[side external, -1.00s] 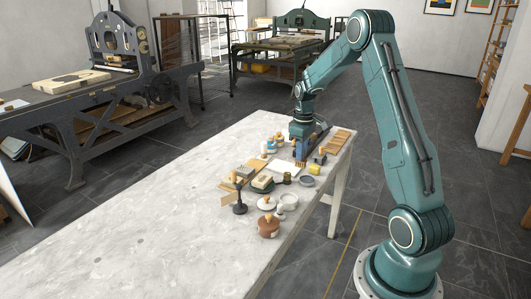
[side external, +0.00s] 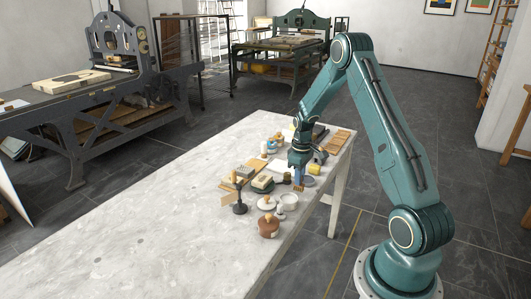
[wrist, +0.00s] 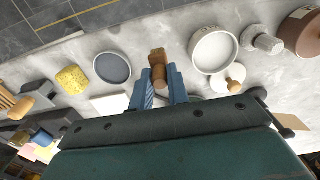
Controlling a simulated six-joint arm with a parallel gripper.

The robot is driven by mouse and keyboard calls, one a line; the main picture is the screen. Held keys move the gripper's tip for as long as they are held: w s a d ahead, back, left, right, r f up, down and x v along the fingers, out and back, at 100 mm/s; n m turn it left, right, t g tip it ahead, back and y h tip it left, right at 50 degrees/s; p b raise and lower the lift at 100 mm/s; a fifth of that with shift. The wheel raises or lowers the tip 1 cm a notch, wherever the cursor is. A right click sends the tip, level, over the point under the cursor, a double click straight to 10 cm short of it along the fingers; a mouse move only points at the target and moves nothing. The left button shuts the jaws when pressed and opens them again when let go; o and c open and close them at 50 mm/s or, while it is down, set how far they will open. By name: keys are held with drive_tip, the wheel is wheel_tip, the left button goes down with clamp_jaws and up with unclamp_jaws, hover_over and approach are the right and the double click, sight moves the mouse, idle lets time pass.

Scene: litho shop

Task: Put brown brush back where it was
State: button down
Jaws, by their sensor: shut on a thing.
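My gripper (side external: 299,172) is low over the right part of the table, among small items. In the wrist view its blue fingers (wrist: 160,88) are shut on the brown brush (wrist: 158,66). The brush's brown end sticks out past the fingertips; the rest is hidden between the fingers. In the side view a small brown bit of the brush (side external: 299,187) shows below the fingers. I cannot tell whether it touches the table. The brush is between a grey-blue dish (wrist: 113,67) and a white bowl (wrist: 213,52).
A yellow sponge (wrist: 72,78) lies beyond the grey-blue dish. A white lid with a knob (wrist: 232,86), a grey knobbed piece (wrist: 262,40) and a brown pot (side external: 269,228) stand on the bowl's side. A dark stand (side external: 239,200) is nearby. The table's (side external: 160,220) front left is clear.

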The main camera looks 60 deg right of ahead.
drive_tip(key=shift+f, duration=0.8)
drive_tip(key=shift+f, duration=0.15)
drive_tip(key=c, duration=1.3)
unclamp_jaws()
drive_tip(key=shift+c, duration=0.2)
wheel_tip(320, 180, up, 12)
drive_tip(key=shift+r, duration=0.2)
